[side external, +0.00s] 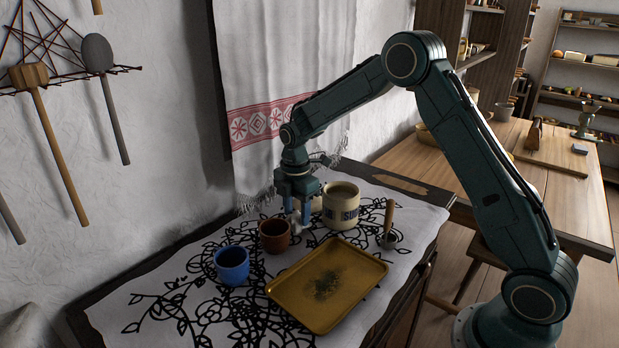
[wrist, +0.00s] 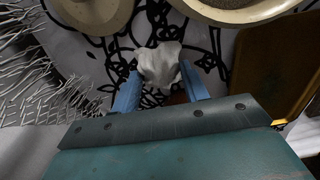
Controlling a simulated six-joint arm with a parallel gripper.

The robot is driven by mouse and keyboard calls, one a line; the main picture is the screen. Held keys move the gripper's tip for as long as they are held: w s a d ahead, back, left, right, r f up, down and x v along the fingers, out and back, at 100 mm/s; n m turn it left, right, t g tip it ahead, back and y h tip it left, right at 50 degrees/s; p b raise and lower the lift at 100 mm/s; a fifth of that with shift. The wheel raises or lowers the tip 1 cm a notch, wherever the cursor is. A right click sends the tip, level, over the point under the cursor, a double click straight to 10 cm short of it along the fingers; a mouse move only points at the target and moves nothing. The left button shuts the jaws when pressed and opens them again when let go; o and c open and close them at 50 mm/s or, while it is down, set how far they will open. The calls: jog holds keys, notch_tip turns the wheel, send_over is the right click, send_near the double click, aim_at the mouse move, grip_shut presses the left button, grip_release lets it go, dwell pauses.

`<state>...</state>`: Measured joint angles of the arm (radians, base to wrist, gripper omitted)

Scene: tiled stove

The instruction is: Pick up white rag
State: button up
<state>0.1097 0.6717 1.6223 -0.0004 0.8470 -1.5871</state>
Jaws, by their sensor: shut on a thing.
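The white rag (wrist: 160,65) is a small crumpled bundle between the two blue fingers of my gripper (wrist: 160,90) in the wrist view. My gripper is shut on it. In the side view my gripper (side external: 297,208) points down behind the brown cup, and a small part of the rag (side external: 297,225) shows below the fingers. The fingers hide part of the rag there. I cannot tell whether the rag touches the cloth below it.
A brown cup (side external: 274,236), a blue cup (side external: 232,265) and a large cream mug (side external: 341,206) stand close by on the patterned cloth (side external: 180,300). A yellow tray (side external: 345,262) lies in front. A wooden-handled tool (side external: 388,222) stands at right. A fringed towel (side external: 270,90) hangs behind.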

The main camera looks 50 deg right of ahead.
aim_at(298, 217)
notch_tip(298, 217, up, 19)
dwell(0.5)
dwell(0.4)
jog(key=o, duration=0.4)
jog(key=c, duration=0.3)
jog(key=shift+s, duration=0.1)
jog(key=s+a+f, duration=0.2)
jog(key=s+f, duration=0.2)
jog(key=s, duration=0.2)
jog(key=s+a+f, duration=0.3)
jog(key=s, duration=0.3)
jog(key=s+a+f, duration=0.3)
jog(key=s+f, duration=0.1)
jog(key=s, duration=0.3)
jog(key=shift+f, duration=0.35)
